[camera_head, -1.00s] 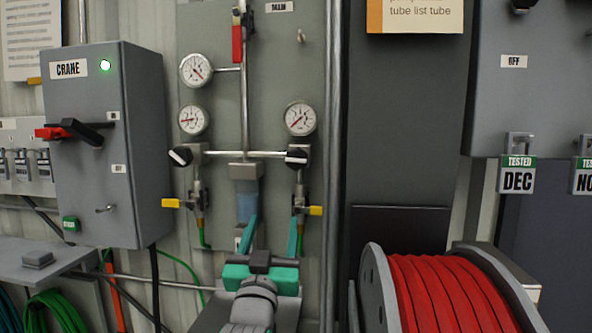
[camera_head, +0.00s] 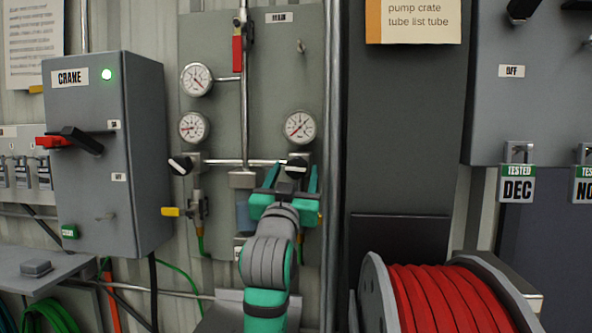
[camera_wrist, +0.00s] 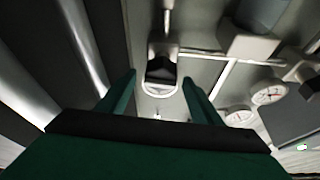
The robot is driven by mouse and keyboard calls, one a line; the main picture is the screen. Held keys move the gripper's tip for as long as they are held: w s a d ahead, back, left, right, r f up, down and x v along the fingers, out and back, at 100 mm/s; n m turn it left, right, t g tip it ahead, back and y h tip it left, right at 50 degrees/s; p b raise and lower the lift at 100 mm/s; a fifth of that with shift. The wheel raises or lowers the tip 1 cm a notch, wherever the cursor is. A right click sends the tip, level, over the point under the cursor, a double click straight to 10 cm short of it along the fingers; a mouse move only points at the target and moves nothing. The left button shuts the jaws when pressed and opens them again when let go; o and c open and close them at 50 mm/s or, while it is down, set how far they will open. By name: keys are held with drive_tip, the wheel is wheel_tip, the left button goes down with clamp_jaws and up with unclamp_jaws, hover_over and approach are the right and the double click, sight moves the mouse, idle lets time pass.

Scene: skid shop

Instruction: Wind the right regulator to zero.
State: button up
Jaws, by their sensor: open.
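The right regulator (camera_head: 297,159) is on the right end of the horizontal pipe on the grey panel. Its black knob also shows in the wrist view (camera_wrist: 162,68), between my fingers. The right gauge (camera_head: 299,127) is just above it; its needle is too small to read surely. My gripper (camera_head: 292,177) is open, with green fingers to the left and right of the knob. I cannot tell whether either finger touches it. My gripper hides the right valve below the regulator almost wholly.
The left regulator (camera_head: 181,164) has a black and white knob and a yellow-handled valve (camera_head: 171,212) below. A filter bowl (camera_head: 243,214) hangs left of my gripper. A vertical pipe (camera_head: 331,130) runs close on the right. A red hose reel (camera_head: 430,290) stands lower right.

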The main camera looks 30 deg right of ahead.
drive_tip(key=shift+x, duration=1.05)
drive_tip(key=c, duration=1.1)
drive_tip(key=shift+o, duration=0.2)
drive_tip(key=shift+n+y, duration=0.3)
drive_tip(key=shift+n, duration=0.5)
drive_tip(key=o, duration=1.1)
drive_tip(key=shift+t, duration=0.3)
drive_tip(key=shift+c, duration=0.2)
drive_tip(key=shift+s+a, duration=0.1)
